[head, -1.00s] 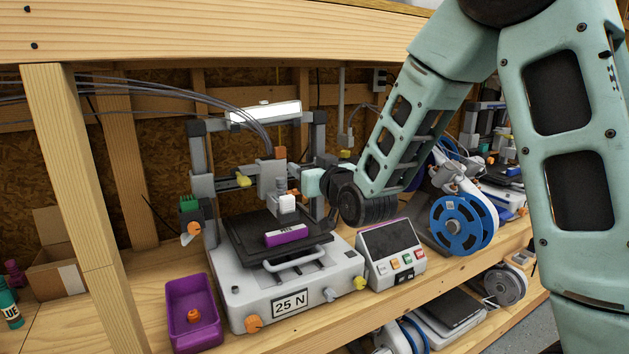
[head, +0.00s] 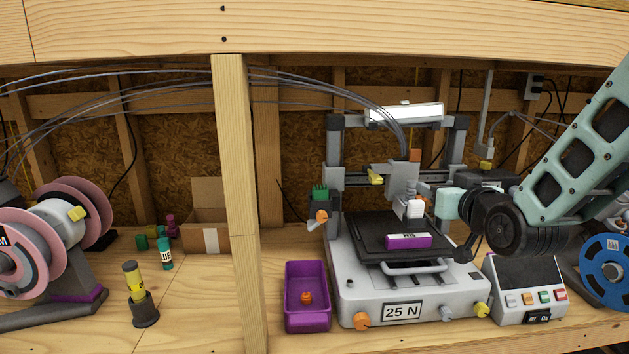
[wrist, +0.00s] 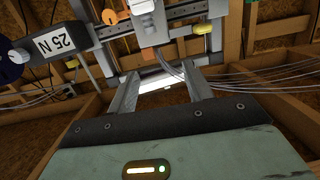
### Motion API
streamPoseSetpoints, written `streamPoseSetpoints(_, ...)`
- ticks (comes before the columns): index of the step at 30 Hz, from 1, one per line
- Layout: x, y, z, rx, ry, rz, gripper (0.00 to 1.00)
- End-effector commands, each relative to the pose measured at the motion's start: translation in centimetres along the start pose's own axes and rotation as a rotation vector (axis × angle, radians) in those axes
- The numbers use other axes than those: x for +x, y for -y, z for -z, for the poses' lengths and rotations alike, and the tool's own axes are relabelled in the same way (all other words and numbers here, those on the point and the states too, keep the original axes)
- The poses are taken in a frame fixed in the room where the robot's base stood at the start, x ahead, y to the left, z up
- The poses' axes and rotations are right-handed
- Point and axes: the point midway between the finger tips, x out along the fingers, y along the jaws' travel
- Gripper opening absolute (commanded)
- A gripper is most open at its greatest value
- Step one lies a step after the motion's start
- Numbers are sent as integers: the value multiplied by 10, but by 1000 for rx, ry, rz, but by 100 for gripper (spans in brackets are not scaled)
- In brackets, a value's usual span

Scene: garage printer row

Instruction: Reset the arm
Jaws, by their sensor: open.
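My gripper (wrist: 160,88) shows in the wrist view with its two grey fingers well apart and nothing held between them. In the head view my arm comes in from the right and its wrist is close to the right side of the printer (head: 410,290) labelled 25 N. The fingers cannot be made out there. The wrist view shows the printer (wrist: 150,22) tilted, beyond the fingers, with a bright light bar between them.
A purple bin (head: 307,325) with an orange piece stands left of the printer. A control box (head: 525,290) and a blue spool (head: 605,270) are to the right. A wooden post (head: 235,180), cardboard box (head: 205,225) and pink spool (head: 80,230) are left. An overhead beam crosses above.

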Motion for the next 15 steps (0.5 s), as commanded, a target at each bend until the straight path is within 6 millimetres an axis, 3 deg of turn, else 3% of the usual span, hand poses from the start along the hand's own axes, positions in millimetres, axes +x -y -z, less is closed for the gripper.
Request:
streamPoseSetpoints(5, -32, 76, -46, -26, 307, 157, 50)
streamPoseSetpoints(8, -67, 114, -76, -64, 504, 241, 50)
streamPoseSetpoints(12, -130, 153, -112, -151, 775, 346, 50)
streamPoseSetpoints(15, -183, 168, -132, -232, 963, 405, 50)
